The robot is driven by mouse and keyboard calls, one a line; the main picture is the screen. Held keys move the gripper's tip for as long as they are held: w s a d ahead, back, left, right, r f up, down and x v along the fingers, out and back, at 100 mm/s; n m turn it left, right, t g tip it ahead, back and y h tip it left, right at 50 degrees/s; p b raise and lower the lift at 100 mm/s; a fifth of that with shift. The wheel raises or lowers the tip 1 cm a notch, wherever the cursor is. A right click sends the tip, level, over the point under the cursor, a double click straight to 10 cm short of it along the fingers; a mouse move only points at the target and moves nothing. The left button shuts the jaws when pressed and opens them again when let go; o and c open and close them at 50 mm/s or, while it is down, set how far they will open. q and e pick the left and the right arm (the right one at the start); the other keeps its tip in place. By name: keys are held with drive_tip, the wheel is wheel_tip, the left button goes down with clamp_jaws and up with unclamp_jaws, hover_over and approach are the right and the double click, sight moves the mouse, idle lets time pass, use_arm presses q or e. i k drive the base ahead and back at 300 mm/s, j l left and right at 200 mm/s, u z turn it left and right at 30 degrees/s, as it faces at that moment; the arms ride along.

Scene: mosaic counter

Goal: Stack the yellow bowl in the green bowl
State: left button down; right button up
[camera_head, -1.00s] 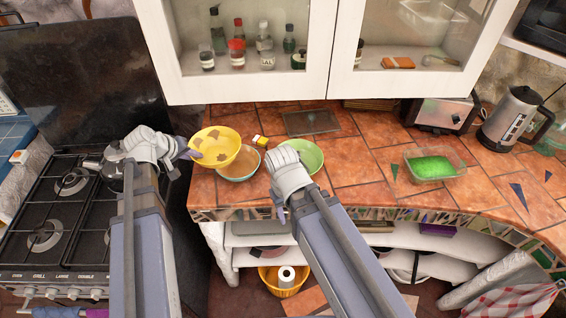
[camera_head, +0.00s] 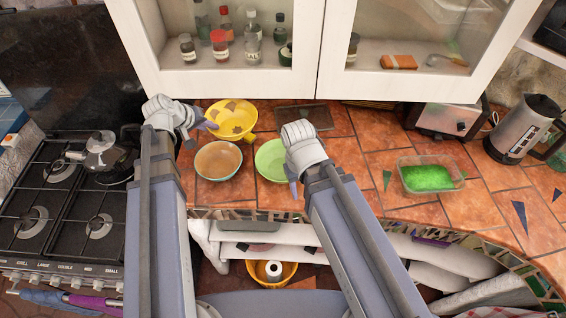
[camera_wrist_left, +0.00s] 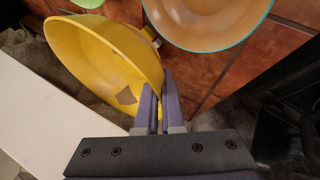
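The yellow bowl (camera_head: 236,113), with brown patches inside, is tilted in my left gripper (camera_head: 208,126), behind the orange-brown bowl. In the left wrist view, the fingers (camera_wrist_left: 158,108) are closed on the rim of the yellow bowl (camera_wrist_left: 90,50). The green bowl (camera_head: 268,160) sits upright and empty on the tiled counter, right of the orange-brown bowl. A bit of it shows at the top of the left wrist view. My right gripper (camera_head: 293,188) points down at the green bowl's right side. Its fingers are mostly hidden behind the wrist, so its opening cannot be told.
The orange-brown bowl (camera_head: 217,161) with a teal rim stands left of the green bowl. A clear tub with green contents (camera_head: 428,177), a toaster (camera_head: 440,119) and a kettle (camera_head: 522,125) are to the right. A white wall cabinet (camera_head: 225,84) hangs behind; the stove is left.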

sight(281, 169)
drive_tip(key=l+u, duration=0.15)
drive_tip(key=l, duration=0.3)
drive_tip(key=k+l+u, duration=0.15)
drive_tip(key=l, duration=0.35)
drive_tip(key=l+u, duration=0.15)
drive_tip(key=l, duration=0.3)
drive_tip(key=k+l+u, duration=0.15)
drive_tip(key=l, duration=0.25)
